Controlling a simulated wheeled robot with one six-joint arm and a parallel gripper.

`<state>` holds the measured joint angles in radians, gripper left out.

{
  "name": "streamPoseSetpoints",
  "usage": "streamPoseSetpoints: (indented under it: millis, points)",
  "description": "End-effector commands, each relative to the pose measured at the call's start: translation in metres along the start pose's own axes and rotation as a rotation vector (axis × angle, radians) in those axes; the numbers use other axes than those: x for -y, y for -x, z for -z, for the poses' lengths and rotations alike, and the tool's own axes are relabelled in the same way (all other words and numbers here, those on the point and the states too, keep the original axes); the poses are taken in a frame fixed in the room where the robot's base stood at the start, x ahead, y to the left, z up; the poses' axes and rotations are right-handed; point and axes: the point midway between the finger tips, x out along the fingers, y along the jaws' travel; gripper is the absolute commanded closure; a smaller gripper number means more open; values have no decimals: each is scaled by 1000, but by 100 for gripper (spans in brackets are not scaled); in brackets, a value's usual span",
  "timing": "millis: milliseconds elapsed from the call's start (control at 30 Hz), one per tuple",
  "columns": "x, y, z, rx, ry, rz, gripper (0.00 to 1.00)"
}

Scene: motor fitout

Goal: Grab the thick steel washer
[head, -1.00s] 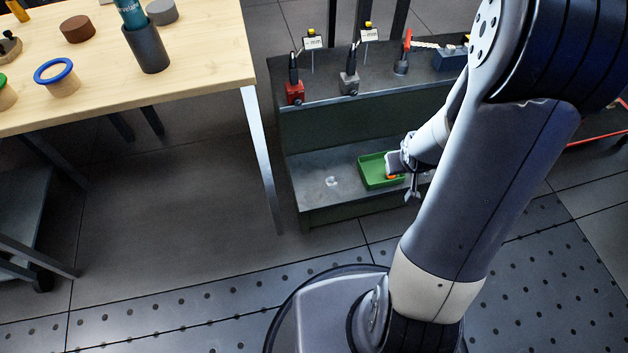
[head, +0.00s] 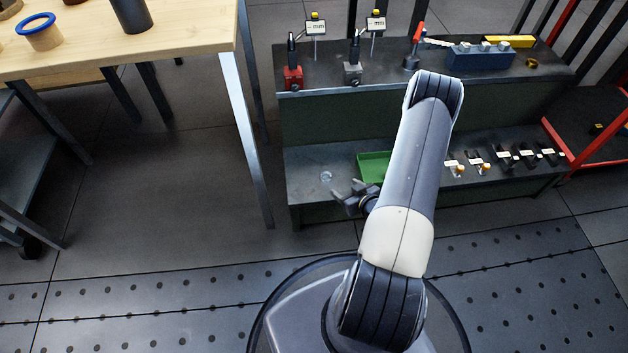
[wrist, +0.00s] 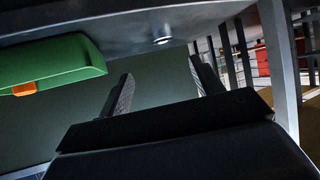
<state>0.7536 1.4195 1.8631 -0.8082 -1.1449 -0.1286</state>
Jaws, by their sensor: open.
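The steel washer (head: 326,176) is a small pale ring lying flat on the lower shelf, left of the green tray. In the wrist view the washer (wrist: 162,40) lies beyond my fingertips, near the top middle. My gripper (head: 346,191) is at the shelf's front edge, just right of the washer and nearer to me in the head view. In the wrist view my gripper (wrist: 161,70) shows two dark fingers spread apart with nothing between them. The washer is apart from both fingers.
The green tray (head: 372,163) stands right of the washer, partly behind my arm; an orange piece (wrist: 24,89) shows at it in the wrist view. Several small labelled parts (head: 480,165) sit farther right on the lower shelf. The wooden table's leg (head: 245,140) stands to the left.

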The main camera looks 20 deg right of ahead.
Motion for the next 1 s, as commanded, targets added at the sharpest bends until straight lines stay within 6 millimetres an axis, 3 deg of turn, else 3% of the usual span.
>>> streamPoseSetpoints:
  millis: [133, 400, 667, 1000]
  points:
    - [2, -8, -8, -22, -8, 6, 38]
    - [2, -49, -7, -23, -6, 6, 38]
    - [2, -65, -6, -22, -7, 5, 38]
    - [2, -108, -7, -21, -7, 5, 38]
